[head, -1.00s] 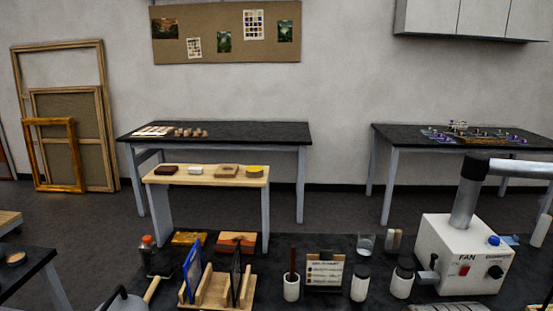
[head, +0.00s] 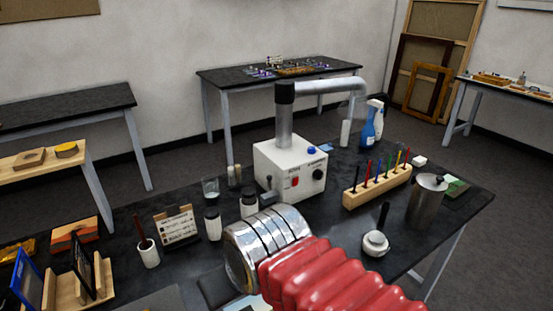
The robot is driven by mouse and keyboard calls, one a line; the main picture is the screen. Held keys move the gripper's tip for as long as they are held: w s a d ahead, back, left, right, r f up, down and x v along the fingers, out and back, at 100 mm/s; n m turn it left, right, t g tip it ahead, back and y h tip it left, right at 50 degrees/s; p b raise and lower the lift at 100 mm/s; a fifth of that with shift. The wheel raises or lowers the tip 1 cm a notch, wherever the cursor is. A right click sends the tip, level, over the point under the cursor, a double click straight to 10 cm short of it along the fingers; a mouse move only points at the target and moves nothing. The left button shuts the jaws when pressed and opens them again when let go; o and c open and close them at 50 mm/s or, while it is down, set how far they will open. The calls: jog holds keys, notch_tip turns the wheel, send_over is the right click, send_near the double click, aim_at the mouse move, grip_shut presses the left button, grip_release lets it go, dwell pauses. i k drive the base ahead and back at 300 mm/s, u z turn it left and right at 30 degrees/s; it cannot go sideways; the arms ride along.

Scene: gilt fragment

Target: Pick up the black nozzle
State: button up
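I cannot say for certain which thing is the black nozzle. A slim black upright piece (head: 384,215) stands on or behind a small round white pot (head: 376,244) at the right front of the dark bench; I cannot tell whether they are joined. A black collar (head: 284,92) also sits at the bend of the fan's metal pipe. My red and chrome arm crosses the bottom middle, left of the white pot, and hides part of the bench. I do not make out my gripper's fingers.
The white fan box (head: 290,168) stands mid-bench. To its right are a wooden rack of coloured tools (head: 378,187), a metal canister (head: 427,200) and a blue spray bottle (head: 368,128). White jars (head: 213,224), a small sign (head: 176,226) and a wooden rack (head: 75,295) stand left.

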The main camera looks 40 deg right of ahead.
aim_at(386, 205)
jog(key=z, duration=0.25)
jog(key=k, duration=0.7)
jog(key=z, duration=0.6)
jog(key=k, duration=0.65)
jog(key=z, duration=0.25)
jog(key=i, duration=1.35)
jog(key=z, duration=0.5)
